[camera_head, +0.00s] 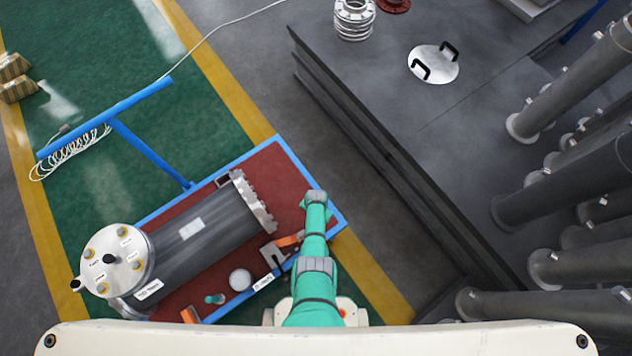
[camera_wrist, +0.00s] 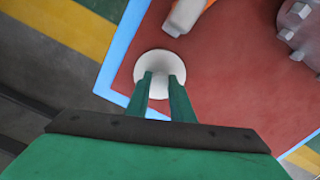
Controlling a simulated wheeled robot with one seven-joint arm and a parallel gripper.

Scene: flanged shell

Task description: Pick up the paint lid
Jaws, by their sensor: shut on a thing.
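The paint lid (camera_wrist: 152,60) is a pale, round disc in the wrist view, over the red top of the blue-edged cart near a corner. My gripper (camera_wrist: 163,78) has its two green fingers shut on the lid, with a narrow gap between them. I cannot tell whether the lid touches the cart top or is raised. In the head view my green arm (camera_head: 314,240) reaches over the right end of the cart. The fingers and the lid are hidden there.
The cart (camera_head: 284,172) carries a large metal cylinder (camera_head: 200,238), a white round container (camera_head: 240,279) and an orange-and-grey part (camera_head: 285,243). A dark platform (camera_head: 420,130) stands to the right, with a metal disc with black handles (camera_head: 433,64). Grey pipes (camera_head: 560,190) stand at far right.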

